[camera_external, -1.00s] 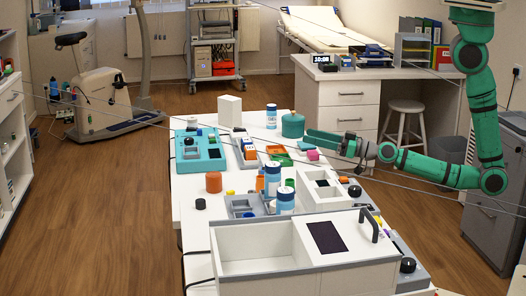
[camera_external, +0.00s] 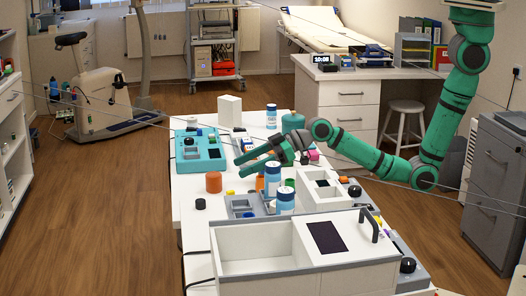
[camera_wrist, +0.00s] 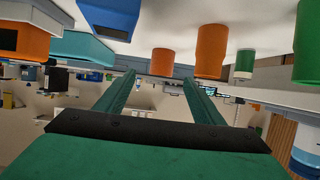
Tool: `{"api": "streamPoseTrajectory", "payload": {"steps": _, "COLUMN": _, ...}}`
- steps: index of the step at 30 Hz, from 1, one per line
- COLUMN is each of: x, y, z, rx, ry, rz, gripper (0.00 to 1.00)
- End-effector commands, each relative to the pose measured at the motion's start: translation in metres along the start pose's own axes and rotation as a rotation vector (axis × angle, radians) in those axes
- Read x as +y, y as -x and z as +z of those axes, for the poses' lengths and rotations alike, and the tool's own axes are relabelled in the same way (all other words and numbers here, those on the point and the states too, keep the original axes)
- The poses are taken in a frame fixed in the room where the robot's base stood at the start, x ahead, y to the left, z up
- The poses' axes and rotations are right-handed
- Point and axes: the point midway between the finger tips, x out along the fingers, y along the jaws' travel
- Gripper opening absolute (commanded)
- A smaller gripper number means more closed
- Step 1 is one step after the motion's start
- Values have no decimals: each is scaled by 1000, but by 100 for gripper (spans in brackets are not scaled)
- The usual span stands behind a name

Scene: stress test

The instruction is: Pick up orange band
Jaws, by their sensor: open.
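My gripper (camera_external: 240,167) is open and empty, reaching left over the middle of the table. In the wrist view its two green fingers (camera_wrist: 158,76) are spread apart. A smaller orange piece (camera_external: 260,183) shows beside the blue-and-white bottles. The wrist view looks upside down; it shows a short orange cylinder (camera_wrist: 163,62) beyond the fingertips and a taller orange one (camera_wrist: 211,52) to its right. I cannot tell which orange thing is the band.
Blue-and-white bottles (camera_external: 272,177) stand close beside the arm. A teal box (camera_external: 200,165) lies at the left, a white block (camera_external: 230,109) behind. A large white bin (camera_external: 240,262) fills the front. A black knob (camera_external: 200,204) sits near the left edge.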

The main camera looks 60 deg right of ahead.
Motion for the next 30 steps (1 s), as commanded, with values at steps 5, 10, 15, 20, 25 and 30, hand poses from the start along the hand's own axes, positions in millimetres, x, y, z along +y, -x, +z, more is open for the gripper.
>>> {"api": "streamPoseTrajectory", "payload": {"steps": 5, "x": -1, "y": -28, "z": -1, "rx": 1, "ry": 1, "rz": -1, "gripper": 62}}
{"api": "streamPoseTrajectory", "payload": {"steps": 10, "x": 0, "y": -42, "z": -1, "rx": 2, "ry": 0, "rz": 0, "gripper": 62}}
{"api": "streamPoseTrajectory", "payload": {"steps": 15, "x": -2, "y": -54, "z": 0, "rx": 2, "ry": 0, "rz": 0, "gripper": 62}}
{"api": "streamPoseTrajectory", "payload": {"steps": 20, "x": -6, "y": -77, "z": 0, "rx": 3, "ry": 0, "rz": -1, "gripper": 62}}
{"api": "streamPoseTrajectory", "payload": {"steps": 25, "x": -5, "y": -92, "z": 0, "rx": 3, "ry": 0, "rz": -1, "gripper": 62}}
{"api": "streamPoseTrajectory", "payload": {"steps": 30, "x": -5, "y": -95, "z": 0, "rx": 3, "ry": 0, "rz": 0, "gripper": 62}}
